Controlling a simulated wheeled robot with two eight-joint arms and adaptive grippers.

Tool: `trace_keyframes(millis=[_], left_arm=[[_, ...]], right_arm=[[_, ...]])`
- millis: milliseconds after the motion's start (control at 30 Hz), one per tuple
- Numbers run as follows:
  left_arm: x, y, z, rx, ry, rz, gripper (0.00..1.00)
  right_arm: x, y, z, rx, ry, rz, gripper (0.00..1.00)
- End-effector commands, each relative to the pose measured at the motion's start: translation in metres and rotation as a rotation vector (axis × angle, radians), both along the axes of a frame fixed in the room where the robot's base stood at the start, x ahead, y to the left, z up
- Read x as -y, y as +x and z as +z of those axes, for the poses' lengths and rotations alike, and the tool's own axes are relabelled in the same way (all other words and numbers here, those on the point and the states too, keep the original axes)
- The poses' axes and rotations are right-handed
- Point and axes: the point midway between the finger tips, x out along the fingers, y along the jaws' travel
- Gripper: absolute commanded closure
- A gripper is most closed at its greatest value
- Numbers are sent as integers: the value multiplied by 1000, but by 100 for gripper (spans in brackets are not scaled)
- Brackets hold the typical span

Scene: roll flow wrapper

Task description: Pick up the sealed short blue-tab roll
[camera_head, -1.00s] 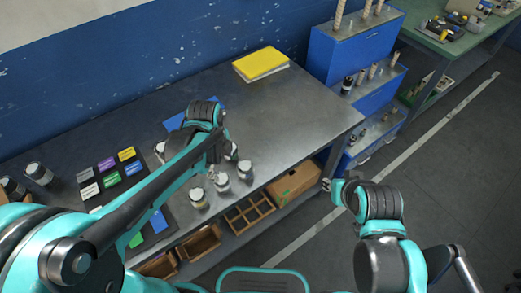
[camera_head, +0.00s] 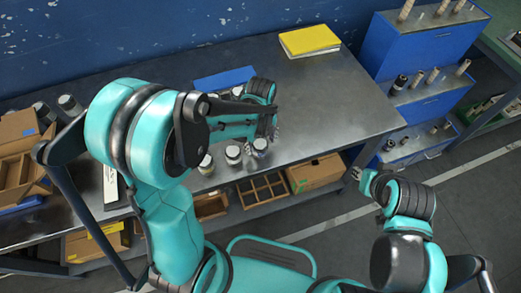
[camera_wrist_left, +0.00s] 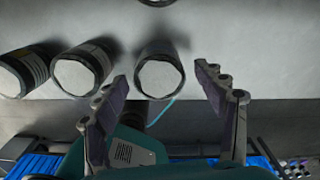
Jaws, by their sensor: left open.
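Several short, white-topped dark-bodied rolls stand on the metal table. In the head view, three show in a row near the front edge: a left roll (camera_head: 205,163), a middle roll (camera_head: 233,153) and a right roll (camera_head: 260,145). No blue tab can be made out on them. My left gripper (camera_head: 276,128) is low over the table beside the right end of this row. In the left wrist view my open left gripper (camera_wrist_left: 161,78) has one roll (camera_wrist_left: 160,76) between its fingertips, with gaps on both sides. My right gripper (camera_head: 362,178) is off the table's right front; its fingers are unclear.
Two rolls (camera_wrist_left: 82,70) (camera_wrist_left: 22,72) stand left of the fingers in the left wrist view. A blue sheet (camera_head: 225,78) and yellow pad (camera_head: 309,40) lie behind. Wooden trays (camera_head: 262,187) sit below the table edge. A blue stepped rack (camera_head: 430,50) stands right.

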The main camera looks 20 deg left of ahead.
Motion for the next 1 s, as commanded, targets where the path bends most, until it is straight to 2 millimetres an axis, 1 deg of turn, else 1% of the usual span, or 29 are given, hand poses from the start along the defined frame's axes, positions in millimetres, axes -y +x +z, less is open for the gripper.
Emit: trace_keyframes(millis=[33, 100, 267, 300, 367, 400, 467, 500, 533, 833, 933, 1000], left_arm=[[0, 0, -10, 0, 0, 1, 29], [0, 0, -14, 0, 0, 1, 29], [0, 0, -12, 0, 0, 1, 29], [0, 0, -12, 0, 0, 1, 32], [0, 0, -12, 0, 0, 1, 48], [0, 0, -12, 0, 0, 1, 58], [0, 0, -12, 0, 0, 1, 74], [0, 0, -12, 0, 0, 1, 85], [0, 0, -12, 0, 0, 1, 87], [0, 0, -10, 0, 0, 1, 87], [0, 0, -4, 0, 0, 1, 87], [0, 0, 3, 0, 0, 1, 87]], right_arm=[[0, 0, -6, 0, 0, 0, 70], [0, 0, -7, 0, 0, 0, 70], [0, 0, -5, 0, 0, 0, 70], [0, 0, -5, 0, 0, 0, 70], [0, 0, -5, 0, 0, 0, 70], [0, 0, -5, 0, 0, 0, 70], [0, 0, -5, 0, 0, 0, 70], [0, 0, -5, 0, 0, 0, 70], [0, 0, -5, 0, 0, 0, 70], [0, 0, -4, 0, 0, 0, 70], [0, 0, -1, 0, 0, 0, 70], [0, 0, 3, 0, 0, 0, 70]])
